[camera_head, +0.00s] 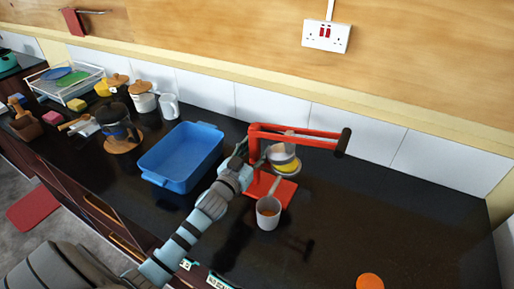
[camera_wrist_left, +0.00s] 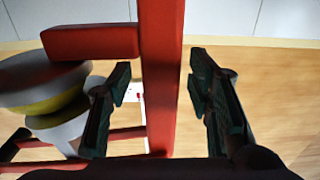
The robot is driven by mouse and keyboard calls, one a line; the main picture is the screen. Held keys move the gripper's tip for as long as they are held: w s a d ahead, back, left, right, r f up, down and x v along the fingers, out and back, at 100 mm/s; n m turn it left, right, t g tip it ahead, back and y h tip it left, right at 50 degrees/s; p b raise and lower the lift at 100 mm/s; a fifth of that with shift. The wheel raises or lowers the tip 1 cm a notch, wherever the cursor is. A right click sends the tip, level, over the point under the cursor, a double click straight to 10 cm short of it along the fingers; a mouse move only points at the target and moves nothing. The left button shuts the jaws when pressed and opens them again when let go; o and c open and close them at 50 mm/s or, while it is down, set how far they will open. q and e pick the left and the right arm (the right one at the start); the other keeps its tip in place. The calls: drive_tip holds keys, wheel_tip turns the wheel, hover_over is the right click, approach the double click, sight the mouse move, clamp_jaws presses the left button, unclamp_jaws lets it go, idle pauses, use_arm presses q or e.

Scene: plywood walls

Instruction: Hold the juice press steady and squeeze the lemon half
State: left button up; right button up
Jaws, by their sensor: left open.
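The red juice press (camera_head: 278,130) stands on the dark counter, with a red base, a post and a long lever ending in a black grip (camera_head: 344,140). The lever lies roughly level. A yellow lemon half (camera_head: 286,166) shows partly under the grey pressing cup; in the left wrist view it is a yellow band (camera_wrist_left: 52,103). My left gripper (camera_head: 243,160) is at the press's post. In the left wrist view, its open fingers (camera_wrist_left: 157,88) stand either side of the red post (camera_wrist_left: 160,75), with gaps visible. My right gripper is not in view.
A pale cup (camera_head: 268,215) stands at the front of the press base. A blue tray (camera_head: 183,152) is left of the press, a French press (camera_head: 117,124) beyond it. An orange round thing (camera_head: 370,281) lies at the front right. The counter right of the press is mostly clear.

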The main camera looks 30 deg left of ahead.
use_arm(q)
drive_tip(key=shift+s, duration=0.2)
drive_tip(key=shift+c, duration=0.2)
drive_tip(key=shift+w, duration=0.1)
clamp_jaws()
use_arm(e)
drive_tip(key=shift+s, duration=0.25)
use_arm(q)
unclamp_jaws()
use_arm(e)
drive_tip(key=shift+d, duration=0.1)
use_arm(q)
drive_tip(key=s, duration=1.2)
drive_tip(key=shift+d, duration=0.4)
